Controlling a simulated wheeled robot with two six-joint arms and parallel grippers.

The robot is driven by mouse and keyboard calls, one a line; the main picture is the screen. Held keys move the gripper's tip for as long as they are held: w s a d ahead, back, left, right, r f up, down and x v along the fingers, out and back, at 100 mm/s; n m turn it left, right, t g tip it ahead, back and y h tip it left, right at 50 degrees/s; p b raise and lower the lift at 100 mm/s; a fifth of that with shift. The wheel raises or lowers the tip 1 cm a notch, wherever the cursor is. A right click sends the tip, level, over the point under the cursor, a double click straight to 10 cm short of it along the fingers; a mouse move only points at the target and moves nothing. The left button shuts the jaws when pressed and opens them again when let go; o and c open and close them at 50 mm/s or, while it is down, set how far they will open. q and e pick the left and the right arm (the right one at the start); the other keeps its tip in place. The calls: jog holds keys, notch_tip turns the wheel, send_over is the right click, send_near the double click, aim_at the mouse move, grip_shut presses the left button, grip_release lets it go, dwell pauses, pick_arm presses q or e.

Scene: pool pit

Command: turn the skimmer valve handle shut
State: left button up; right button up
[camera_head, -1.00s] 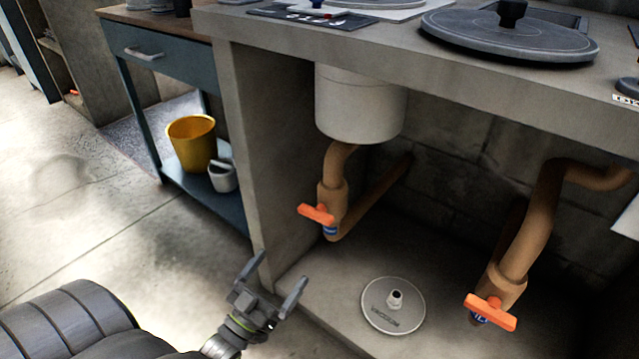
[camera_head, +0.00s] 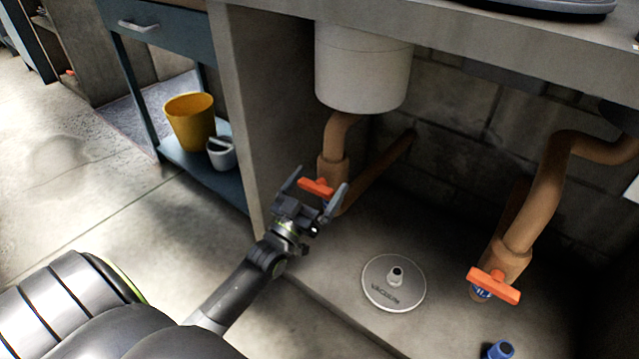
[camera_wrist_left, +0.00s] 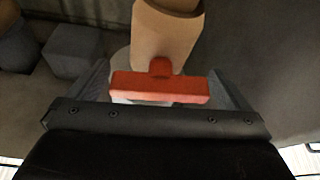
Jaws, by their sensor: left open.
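An orange valve handle (camera_head: 316,187) sits crosswise on the brown pipe below the white skimmer bucket (camera_head: 362,68). My left gripper (camera_head: 316,186) is open at this handle, with one finger on each side of it. In the left wrist view the handle (camera_wrist_left: 160,87) lies level between the two spread fingers, and the brown pipe (camera_wrist_left: 165,38) rises behind it. I cannot tell whether the fingers touch it. A second orange handle (camera_head: 493,285) sits on another brown pipe at the right. My right gripper is not in view.
A round grey vacuum plate (camera_head: 380,297) lies on the floor of the pit. A blue-capped item (camera_head: 498,350) stands at the bottom right. The concrete side wall (camera_head: 258,115) is close to the left. A yellow bucket (camera_head: 190,125) stands on a shelf beyond it.

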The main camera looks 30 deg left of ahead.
pick_arm(q)
jog(key=shift+w+r, duration=0.25)
jog(key=shift+w, duration=0.3)
jog(key=c, duration=0.9)
jog(key=shift+f+m+h+b, duration=0.1)
jog(key=shift+m+h+b, duration=0.3)
jog(key=shift+m, duration=0.8)
jog(key=o, duration=0.9)
jog(key=p+v, duration=0.3)
jog(key=v, duration=1.4)
jog(key=shift+s, duration=0.2)
